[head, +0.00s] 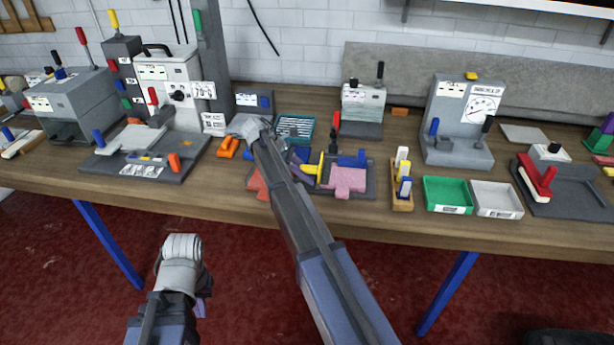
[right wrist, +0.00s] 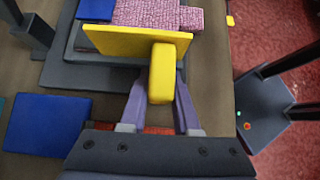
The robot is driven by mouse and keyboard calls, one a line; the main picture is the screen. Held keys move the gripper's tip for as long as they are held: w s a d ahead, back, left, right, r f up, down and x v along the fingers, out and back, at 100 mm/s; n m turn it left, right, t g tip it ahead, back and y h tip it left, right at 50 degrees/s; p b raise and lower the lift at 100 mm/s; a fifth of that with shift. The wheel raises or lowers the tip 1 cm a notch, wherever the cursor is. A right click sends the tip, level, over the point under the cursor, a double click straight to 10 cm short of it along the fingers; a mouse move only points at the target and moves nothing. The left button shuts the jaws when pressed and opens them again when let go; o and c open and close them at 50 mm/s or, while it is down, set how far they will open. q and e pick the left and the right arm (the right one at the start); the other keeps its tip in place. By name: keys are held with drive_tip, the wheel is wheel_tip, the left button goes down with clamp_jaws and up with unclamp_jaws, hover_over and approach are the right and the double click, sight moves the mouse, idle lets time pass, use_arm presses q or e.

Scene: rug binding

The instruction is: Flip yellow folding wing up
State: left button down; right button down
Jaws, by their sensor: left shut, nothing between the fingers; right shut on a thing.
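The yellow folding wing (head: 320,166) is on the dark fixture near the table's front edge, beside a pink textured piece (head: 348,179). It looks like a thin plate standing on edge; its exact angle is hard to tell. In the right wrist view, the wing (right wrist: 120,42) has a thick yellow tab (right wrist: 162,72) on its near face. My right gripper (head: 299,160) is shut on this tab, with a finger on each side; my right arm partly hides the fixture in the head view. My left gripper (head: 204,304) is shut and empty, low in front of the table.
Blue blocks (head: 352,158) sit on the fixture behind the pink piece. A wooden holder with upright pieces (head: 402,190), a green tray (head: 447,194) and a white tray (head: 497,199) stand to the right. A grey press fixture (head: 140,160) is at left.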

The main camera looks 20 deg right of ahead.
drive_tip(key=shift+s, duration=0.1)
drive_tip(key=c, duration=0.6)
unclamp_jaws()
drive_tip(key=shift+c, duration=0.2)
drive_tip(key=p+v, duration=0.5)
drive_tip(key=v, duration=0.2)
drive_tip(key=shift+d+r, duration=0.1)
drive_tip(key=shift+w+a+r+p, duration=0.2)
drive_tip(key=shift+w+a+p, duration=0.05)
drive_tip(key=shift+a+p, duration=0.1)
drive_tip(key=shift+f, duration=0.1)
drive_tip(key=shift+s, duration=0.1)
